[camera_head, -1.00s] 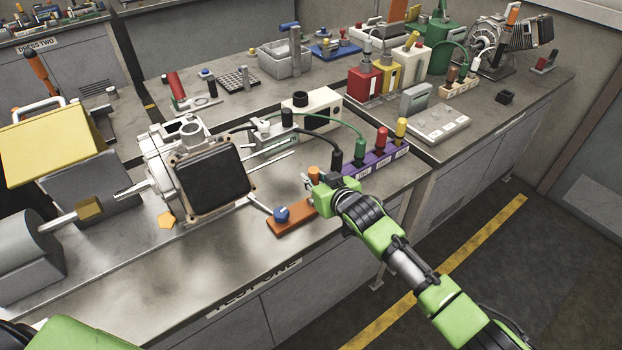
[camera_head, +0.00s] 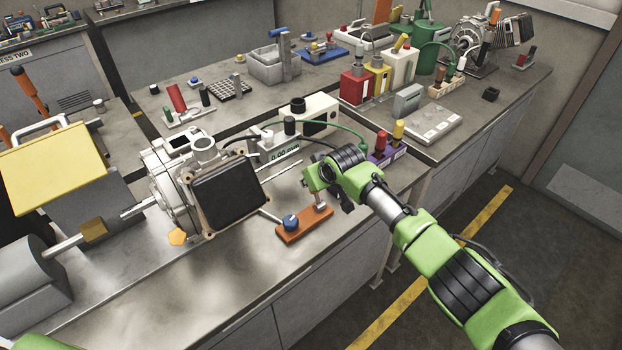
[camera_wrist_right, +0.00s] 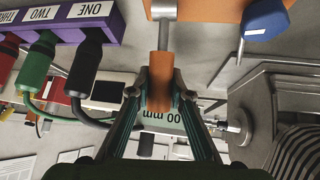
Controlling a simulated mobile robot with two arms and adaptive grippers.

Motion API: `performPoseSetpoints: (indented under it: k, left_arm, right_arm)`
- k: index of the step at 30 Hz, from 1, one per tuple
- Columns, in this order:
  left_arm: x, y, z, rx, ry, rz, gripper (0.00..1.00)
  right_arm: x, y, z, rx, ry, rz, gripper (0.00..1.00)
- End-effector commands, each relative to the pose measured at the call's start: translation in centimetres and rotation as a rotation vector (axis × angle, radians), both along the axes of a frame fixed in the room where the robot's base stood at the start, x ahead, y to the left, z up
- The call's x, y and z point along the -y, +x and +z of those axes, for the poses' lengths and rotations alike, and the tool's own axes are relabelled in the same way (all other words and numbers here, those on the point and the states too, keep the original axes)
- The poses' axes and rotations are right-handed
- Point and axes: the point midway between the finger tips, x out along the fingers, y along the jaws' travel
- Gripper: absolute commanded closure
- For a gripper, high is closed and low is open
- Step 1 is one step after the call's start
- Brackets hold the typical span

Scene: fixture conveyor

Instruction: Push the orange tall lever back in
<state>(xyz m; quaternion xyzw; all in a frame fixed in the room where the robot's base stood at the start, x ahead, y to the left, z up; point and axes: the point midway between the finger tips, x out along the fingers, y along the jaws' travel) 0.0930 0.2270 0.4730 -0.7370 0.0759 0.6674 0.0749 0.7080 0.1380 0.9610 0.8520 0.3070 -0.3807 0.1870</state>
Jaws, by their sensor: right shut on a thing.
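The orange lever grip (camera_wrist_right: 159,92) is between the two fingers of my right gripper (camera_wrist_right: 160,84) in the right wrist view. Its metal rod (camera_wrist_right: 166,36) joins the orange base (camera_wrist_right: 205,9), which carries a blue knob (camera_wrist_right: 266,18). In the head view, the orange base (camera_head: 292,232) lies on the bench with the blue knob (camera_head: 290,221) at its left. The metal rod (camera_head: 319,200) rises at its right end under my right gripper (camera_head: 313,181), which hides the orange grip. My right gripper is shut on the grip. My left gripper is out of view.
A purple connector block (camera_head: 385,152) with plugs stands behind my right wrist. A dark-faced machine (camera_head: 228,190) stands left of the orange base. A white box (camera_head: 320,113) and a green cable (camera_head: 340,125) are behind. Bare bench lies in front of the base.

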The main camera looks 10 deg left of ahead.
Motion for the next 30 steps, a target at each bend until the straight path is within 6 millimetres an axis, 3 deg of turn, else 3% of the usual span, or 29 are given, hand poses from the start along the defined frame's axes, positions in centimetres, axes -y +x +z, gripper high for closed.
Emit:
performPoseSetpoints:
  k: [7, 8, 10, 23, 30]
  left_arm:
    - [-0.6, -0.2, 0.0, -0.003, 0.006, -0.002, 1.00]
    - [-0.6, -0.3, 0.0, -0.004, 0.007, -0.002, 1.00]
    - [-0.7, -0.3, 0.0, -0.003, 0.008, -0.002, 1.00]
    - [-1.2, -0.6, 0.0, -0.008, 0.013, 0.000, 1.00]
    - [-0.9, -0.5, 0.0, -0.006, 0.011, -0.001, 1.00]
  right_arm:
    - [-0.1, -0.1, -0.1, 0.000, 0.000, 0.001, 1.00]
    - [-0.1, -0.1, -0.1, 0.000, 0.000, 0.001, 0.78]
    - [-0.1, -0.1, -0.1, 0.000, 0.000, 0.001, 0.63]
    - [0.1, -0.2, 0.2, 0.000, 0.001, 0.001, 0.63]
    - [0.9, -1.2, 1.8, 0.001, 0.002, 0.001, 0.63]
